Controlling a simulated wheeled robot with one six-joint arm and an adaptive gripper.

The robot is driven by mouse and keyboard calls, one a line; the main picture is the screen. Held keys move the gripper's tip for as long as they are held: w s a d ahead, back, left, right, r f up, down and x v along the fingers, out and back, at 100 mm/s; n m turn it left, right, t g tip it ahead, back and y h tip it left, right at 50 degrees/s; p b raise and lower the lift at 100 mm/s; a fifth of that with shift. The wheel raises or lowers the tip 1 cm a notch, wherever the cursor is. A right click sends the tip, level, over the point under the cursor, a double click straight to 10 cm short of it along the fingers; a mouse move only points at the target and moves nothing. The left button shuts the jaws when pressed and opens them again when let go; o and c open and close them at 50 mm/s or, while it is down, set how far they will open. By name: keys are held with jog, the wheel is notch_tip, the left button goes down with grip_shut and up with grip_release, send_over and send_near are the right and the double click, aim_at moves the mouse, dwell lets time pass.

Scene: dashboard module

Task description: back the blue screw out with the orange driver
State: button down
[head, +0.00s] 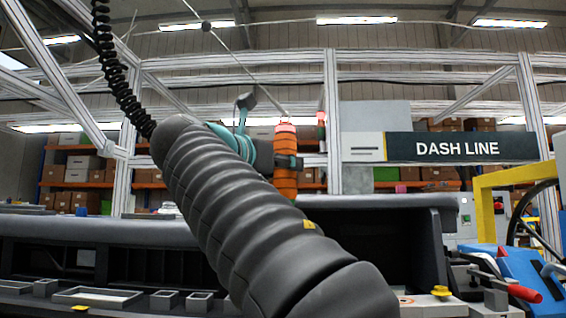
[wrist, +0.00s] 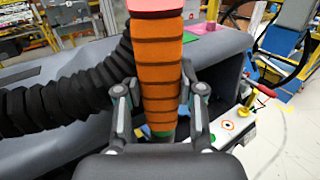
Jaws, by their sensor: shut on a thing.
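The orange driver (head: 286,182) stands roughly upright in the head view, with dark bands and a pinkish-red top. It fills the middle of the wrist view (wrist: 162,70). My gripper (wrist: 160,102) is shut on it, one finger on each side; it also shows in the head view (head: 287,163), partly behind my arm. The driver's lower end is hidden behind the dashboard edge and my arm in the head view, and by my gripper in the wrist view. The dark grey dashboard module (head: 400,202) lies below and around the driver. I cannot make out the blue screw.
A fixture plate (wrist: 232,126) with a yellow knob (head: 441,291) and a red-handled clamp (head: 522,291) stands at the right. A yellow frame (head: 485,205) rises behind it. Small open trays (head: 97,295) line the front left. A thin cord runs above the driver.

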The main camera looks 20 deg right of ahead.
aim_at(280, 186)
jog(key=shift+f+b, duration=1.25)
jog(key=shift+f, duration=0.8)
jog(key=shift+p, duration=0.3)
jog(key=shift+f, duration=0.9)
dwell(1.7)
jog(key=shift+r+p, duration=1.95)
jog(key=shift+r, duration=1.2)
